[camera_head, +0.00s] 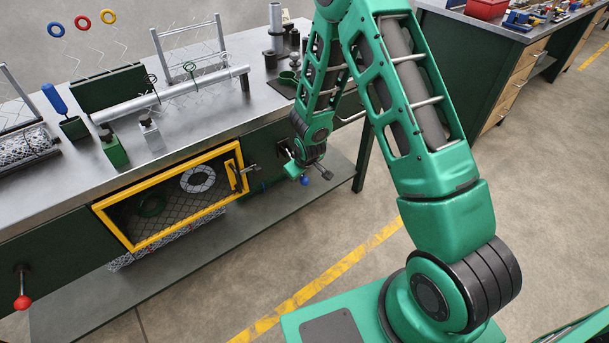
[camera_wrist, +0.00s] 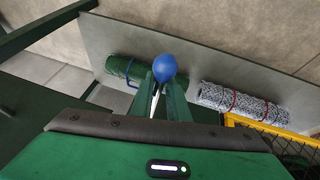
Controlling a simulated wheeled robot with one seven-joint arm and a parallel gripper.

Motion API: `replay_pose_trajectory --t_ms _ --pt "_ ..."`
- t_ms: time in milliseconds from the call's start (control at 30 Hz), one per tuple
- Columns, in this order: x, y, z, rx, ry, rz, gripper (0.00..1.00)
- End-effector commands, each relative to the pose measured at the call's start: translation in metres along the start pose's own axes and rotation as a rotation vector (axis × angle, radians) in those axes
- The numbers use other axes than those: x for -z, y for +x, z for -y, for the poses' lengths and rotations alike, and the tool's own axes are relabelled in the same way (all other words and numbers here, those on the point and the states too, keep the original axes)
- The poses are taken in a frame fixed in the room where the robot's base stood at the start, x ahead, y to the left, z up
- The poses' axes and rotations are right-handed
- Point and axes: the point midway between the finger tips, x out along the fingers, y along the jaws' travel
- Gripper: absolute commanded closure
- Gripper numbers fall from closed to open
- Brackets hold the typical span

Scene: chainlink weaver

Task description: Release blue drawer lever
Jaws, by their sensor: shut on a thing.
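The blue ball knob of the lever (camera_head: 305,180) shows below my gripper at the right part of the green bench front. In the wrist view the blue knob (camera_wrist: 165,67) sits at the tips of the two green fingers. My gripper (camera_wrist: 162,88) is shut on the blue lever at or just behind its knob; the fingers hide the shaft. In the head view my gripper (camera_head: 297,170) is close against the bench front, right of the yellow-framed door. The drawer joined to this lever cannot be made out.
A yellow-framed mesh door (camera_head: 122,234) with a handle is just left of my gripper. A red-knobbed lever (camera_head: 22,303) is at the far left. A low shelf (camera_wrist: 235,78) bears a green roll (camera_wrist: 122,70) and a wire-mesh roll (camera_wrist: 240,103). The floor at right is clear.

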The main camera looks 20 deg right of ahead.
Motion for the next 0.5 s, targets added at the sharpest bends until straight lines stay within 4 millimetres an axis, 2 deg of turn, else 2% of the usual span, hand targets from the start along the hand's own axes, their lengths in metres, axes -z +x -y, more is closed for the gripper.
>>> replay_pose_trajectory --t_ms 33,433,467,500 --pt "-0.0118 0.0026 -0.0011 -0.002 -0.004 0.027 1.0" --pt "-0.0097 0.0033 0.0008 -0.003 -0.008 0.026 1.0" --pt "-0.0096 0.0033 0.0009 -0.003 -0.008 0.026 0.81" --pt "-0.0094 0.0031 0.0011 -0.003 -0.008 0.026 0.71"
